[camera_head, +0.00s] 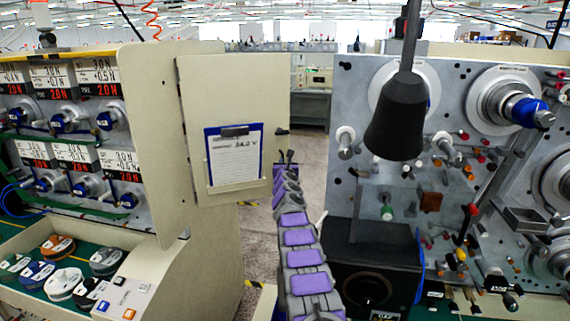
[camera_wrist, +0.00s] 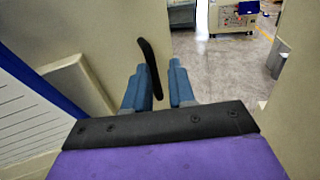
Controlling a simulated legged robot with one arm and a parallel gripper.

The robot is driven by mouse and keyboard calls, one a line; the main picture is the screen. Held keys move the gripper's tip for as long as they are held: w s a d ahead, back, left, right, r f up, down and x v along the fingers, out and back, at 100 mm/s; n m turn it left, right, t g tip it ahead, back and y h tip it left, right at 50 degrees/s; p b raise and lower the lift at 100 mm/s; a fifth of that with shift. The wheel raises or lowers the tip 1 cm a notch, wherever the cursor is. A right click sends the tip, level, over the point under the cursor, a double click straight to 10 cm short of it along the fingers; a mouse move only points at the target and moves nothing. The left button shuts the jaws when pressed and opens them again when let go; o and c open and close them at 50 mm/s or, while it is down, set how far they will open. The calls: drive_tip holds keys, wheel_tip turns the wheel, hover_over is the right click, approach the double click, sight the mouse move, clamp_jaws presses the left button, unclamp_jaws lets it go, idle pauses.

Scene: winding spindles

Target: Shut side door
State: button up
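The side door (camera_head: 265,92) is a beige panel standing out from the cabinet at left of centre, with a paper on a blue clipboard (camera_head: 234,150) on its face. In the wrist view the door (camera_wrist: 95,35) fills the left side, and its dark bar handle (camera_wrist: 150,66) rises near its right edge. My gripper (camera_head: 285,158) is at the door's right edge. Its two blue fingers (camera_wrist: 158,80) are apart, with the handle's lower end showing in the gap between them. I cannot tell whether either finger touches the handle.
A beige side wall (camera_head: 165,130) with a rounded corner stands left of the door, beside tension units and a bin of spools (camera_head: 63,285). A grey machine panel (camera_head: 350,90) with a black lamp (camera_head: 397,115) stands at right. Open floor (camera_wrist: 215,60) lies beyond the door.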

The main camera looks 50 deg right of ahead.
drive_tip(key=shift+d, duration=0.2)
drive_tip(key=shift+c, duration=1.4)
drive_tip(key=shift+w+a, duration=0.1)
drive_tip(key=shift+a, duration=0.05)
clamp_jaws()
drive_tip(key=shift+a+r, duration=0.25)
drive_tip(key=shift+a, duration=0.25)
drive_tip(key=shift+d, duration=0.1)
drive_tip(key=shift+d+f, duration=0.2)
drive_tip(key=shift+d, duration=0.2)
drive_tip(key=shift+a+r, duration=0.15)
drive_tip(key=shift+a, duration=0.2)
